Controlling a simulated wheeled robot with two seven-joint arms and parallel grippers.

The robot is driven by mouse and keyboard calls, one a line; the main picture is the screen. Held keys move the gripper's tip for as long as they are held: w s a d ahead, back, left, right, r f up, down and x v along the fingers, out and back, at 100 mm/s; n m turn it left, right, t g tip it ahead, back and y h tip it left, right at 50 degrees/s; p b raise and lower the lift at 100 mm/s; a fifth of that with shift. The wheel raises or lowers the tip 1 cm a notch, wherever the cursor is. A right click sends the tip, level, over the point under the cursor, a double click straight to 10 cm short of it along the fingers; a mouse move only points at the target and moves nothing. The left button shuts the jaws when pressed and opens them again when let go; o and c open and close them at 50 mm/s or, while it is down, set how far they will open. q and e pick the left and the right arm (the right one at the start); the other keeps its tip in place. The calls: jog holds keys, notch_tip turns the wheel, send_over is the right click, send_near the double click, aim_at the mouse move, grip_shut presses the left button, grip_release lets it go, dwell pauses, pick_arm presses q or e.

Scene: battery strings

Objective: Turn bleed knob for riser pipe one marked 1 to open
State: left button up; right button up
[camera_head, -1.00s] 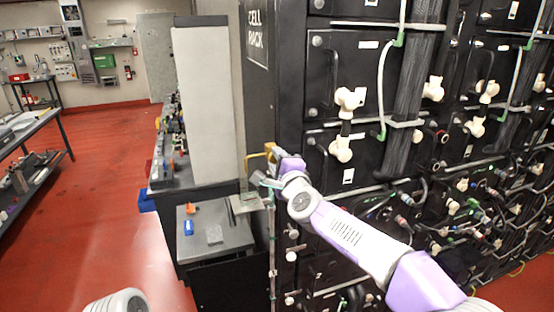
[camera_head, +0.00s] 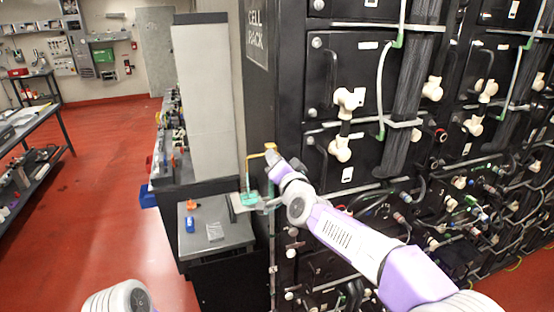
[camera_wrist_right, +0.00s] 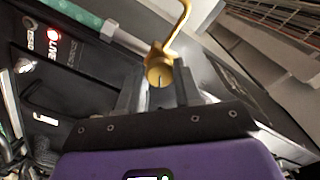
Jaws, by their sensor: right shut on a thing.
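A brass bleed knob (camera_wrist_right: 160,74) with a slotted round face sits between the fingers of my right gripper (camera_wrist_right: 159,88) in the right wrist view. A bent brass tube (camera_wrist_right: 179,24) rises from it. In the head view my right gripper (camera_head: 270,163) is at the left edge of the black cell rack, at the yellow-brass tube (camera_head: 249,165). The gripper is shut on the knob. No number mark is legible, and the knob is mostly hidden by the gripper in the head view. My left gripper is out of view.
The black cell rack (camera_head: 345,60) with white fittings and cables fills the right side. A grey bench (camera_head: 205,250) with small orange and blue items stands left of the gripper. A green pipe (camera_wrist_right: 72,12) and a red LIVE light (camera_wrist_right: 54,38) are close by.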

jog(key=shift+n+p, duration=0.55)
jog(key=shift+n, duration=5.25)
jog(key=o, duration=1)
jog(key=shift+o, duration=0.2)
jog(key=b+v, duration=0.1)
jog(key=v, duration=0.6)
jog(key=shift+s, duration=0.25)
